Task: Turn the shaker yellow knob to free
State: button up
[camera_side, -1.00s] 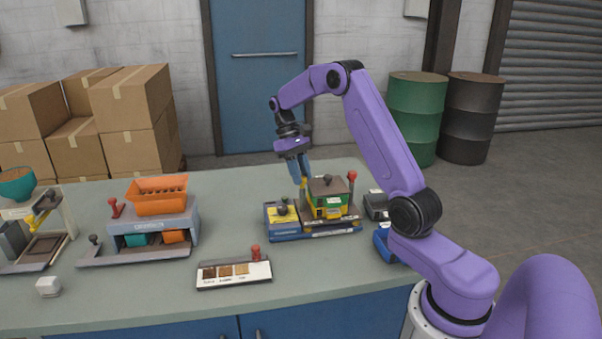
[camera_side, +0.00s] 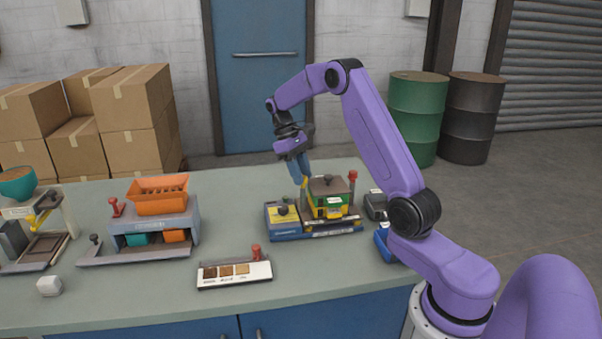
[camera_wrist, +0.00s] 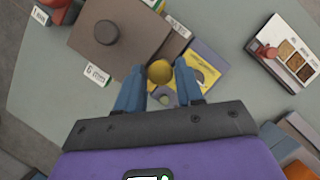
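The shaker (camera_side: 290,236) is a low blue-based unit with a green and yellow box (camera_side: 328,199) under a brown lid with a dark knob. The yellow knob (camera_wrist: 160,71) shows in the wrist view as a round yellow top, beside the brown lid (camera_wrist: 120,35) and a yellow label plate (camera_wrist: 195,72). My gripper (camera_wrist: 159,66) is open, with one blue finger on each side of the knob and narrow gaps visible. In the side view my gripper (camera_side: 301,180) points down at the left of the green box. Whether a finger touches the knob cannot be told.
A red-handled post (camera_side: 352,180) stands at the shaker's right. A sample strip (camera_side: 234,273) with a red knob lies in front. An orange-hopper machine (camera_side: 160,205) stands to the left. The bench between them is clear.

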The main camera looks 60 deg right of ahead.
jog(key=shift+o, duration=0.8)
jog(key=v, duration=1.2)
jog(key=shift+a, duration=0.15)
